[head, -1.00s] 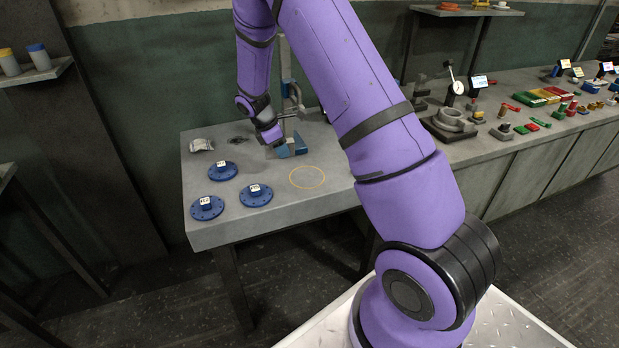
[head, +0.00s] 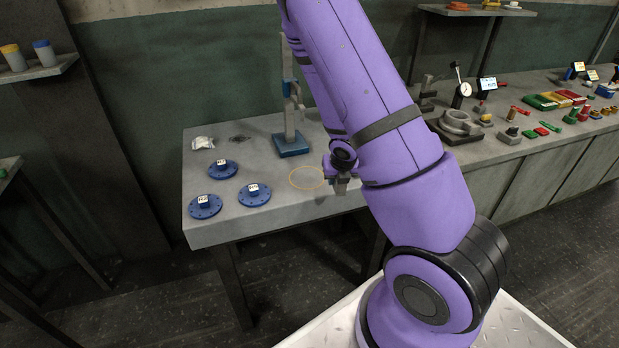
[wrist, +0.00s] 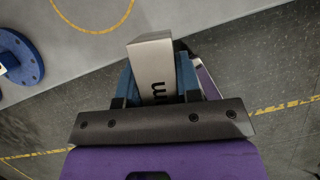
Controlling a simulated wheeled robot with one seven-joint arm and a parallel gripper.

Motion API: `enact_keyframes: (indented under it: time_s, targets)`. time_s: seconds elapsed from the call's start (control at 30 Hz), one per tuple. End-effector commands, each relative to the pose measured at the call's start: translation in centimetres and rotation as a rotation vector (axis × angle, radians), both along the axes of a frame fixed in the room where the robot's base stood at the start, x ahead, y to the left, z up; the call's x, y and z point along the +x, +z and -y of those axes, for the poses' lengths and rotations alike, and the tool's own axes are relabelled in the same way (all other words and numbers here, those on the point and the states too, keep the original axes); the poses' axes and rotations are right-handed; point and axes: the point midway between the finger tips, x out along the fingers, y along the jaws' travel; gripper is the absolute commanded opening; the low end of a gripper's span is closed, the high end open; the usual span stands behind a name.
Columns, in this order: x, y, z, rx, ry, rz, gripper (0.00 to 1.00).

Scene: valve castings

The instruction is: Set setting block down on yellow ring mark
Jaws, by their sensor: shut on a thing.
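The setting block (wrist: 153,58) is a pale grey block with dark lettering, seen in the wrist view between the blue fingers of my gripper (wrist: 160,82). My gripper is shut on it. In the head view my gripper (head: 341,187) is at the front right of the grey table, to the right of the yellow ring mark (head: 291,179). The ring lies flat on the tabletop with nothing inside it. Part of the ring (wrist: 98,32) shows at the top of the wrist view, ahead and left of the block. The block is hard to make out in the head view.
Several blue flanges (head: 254,195) with white labels lie on the left of the table (head: 215,235). A blue-based stand (head: 291,146) is behind the ring. A crumpled white thing (head: 203,143) lies at the back left. A bench with parts (head: 510,160) is on the right.

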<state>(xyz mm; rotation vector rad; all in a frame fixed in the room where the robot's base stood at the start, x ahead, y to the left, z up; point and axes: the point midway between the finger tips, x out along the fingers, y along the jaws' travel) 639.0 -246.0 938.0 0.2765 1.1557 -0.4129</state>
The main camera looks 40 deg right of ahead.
Motion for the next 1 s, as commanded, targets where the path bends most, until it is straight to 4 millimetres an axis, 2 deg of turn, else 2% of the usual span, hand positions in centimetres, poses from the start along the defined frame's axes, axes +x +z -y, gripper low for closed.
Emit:
enact_keyframes:
  time_s: [0.2,0.33,0.47,1.0]
  targets:
    - [-2.1,0.3,-0.7,0.000,0.159,0.003,0.00]
    - [-1.7,0.3,-0.9,-0.001,0.192,0.003,0.00]
    - [0.3,0.1,-1.1,-0.002,0.195,0.005,0.00]
    - [10.5,-0.9,-2.0,-0.001,0.190,0.004,0.00]
